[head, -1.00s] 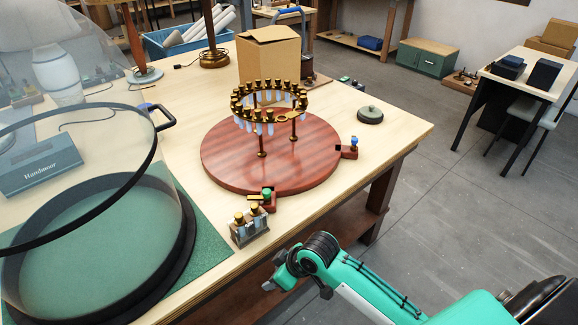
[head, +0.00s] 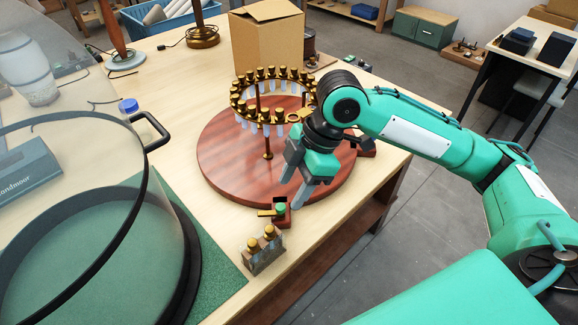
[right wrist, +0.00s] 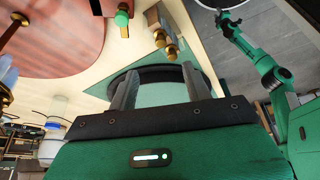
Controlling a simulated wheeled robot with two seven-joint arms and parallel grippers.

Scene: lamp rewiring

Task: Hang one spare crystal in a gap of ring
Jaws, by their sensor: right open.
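The brass ring (head: 236,103) stands on posts above a round red-brown board (head: 222,168), with clear crystals hanging from gold caps around it. The right gripper hides part of its right side, and I cannot make out the gap clearly. Spare crystals with gold caps (head: 269,232) sit in a small rack (head: 266,262) at the table's front edge; they also show in the right wrist view (right wrist: 171,50). My right gripper (head: 295,188) is open and empty, above the board's front right, apart from the rack. A green arm, probably my left, ends in the right wrist view (right wrist: 228,20); its jaws are too small to judge.
A green-knobbed clamp block (head: 281,210) sits at the board's front edge. A large glass dome with a dark rim (head: 150,200) stands on a green mat (head: 222,283) at left. A cardboard box (head: 268,45) stands behind the ring.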

